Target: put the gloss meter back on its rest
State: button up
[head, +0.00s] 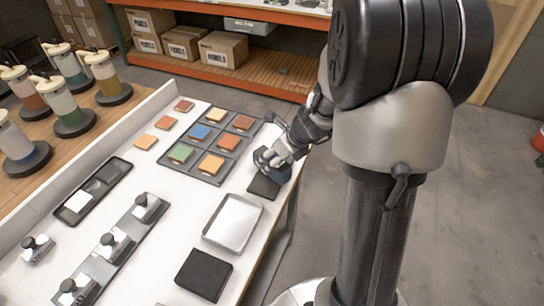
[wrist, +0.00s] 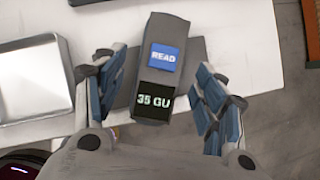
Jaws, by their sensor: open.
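The gloss meter (wrist: 160,72) is a dark grey block with a blue READ label and a display showing 35 GU. It lies between the spread fingers of my gripper (wrist: 155,78), with gaps on both sides. In the head view my gripper (head: 268,160) is low over the table's right edge, partly covering the meter. A flat dark pad (head: 262,187) lies under the meter and shows beside it in the wrist view (wrist: 197,52); it may be the rest. The meter overlaps the pad; I cannot tell how well it is seated.
An empty metal tray (head: 233,222) and a black square block (head: 204,274) stand nearer on the white table. A grey rack of coloured tiles (head: 213,145) is to the gripper's left. Small black-knobbed tools (head: 110,247) stand at the left. The table's right edge is close.

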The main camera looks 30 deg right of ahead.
jog(key=p+v, duration=0.3)
jog(key=v, duration=0.6)
jog(key=shift+a+p, duration=0.1)
jog(key=shift+p, duration=0.2)
jog(key=s+a+r+n, duration=0.45)
jog(key=a+n, duration=0.25)
jog(key=n, duration=0.2)
jog(key=s+a+r+n, duration=0.3)
jog(key=a+r+n, duration=0.2)
jog(key=a+n, duration=0.25)
jog(key=s+a+r+n+g+h, duration=0.1)
jog(key=s+r+n, duration=0.2)
jog(key=s+n, duration=0.9)
jog(key=n, duration=0.4)
jog(key=shift+s+h, duration=0.3)
jog(key=shift+s, duration=0.1)
jog(key=shift+r+n, duration=0.1)
jog(key=shift+n, duration=0.15)
jog(key=shift+c, duration=0.2)
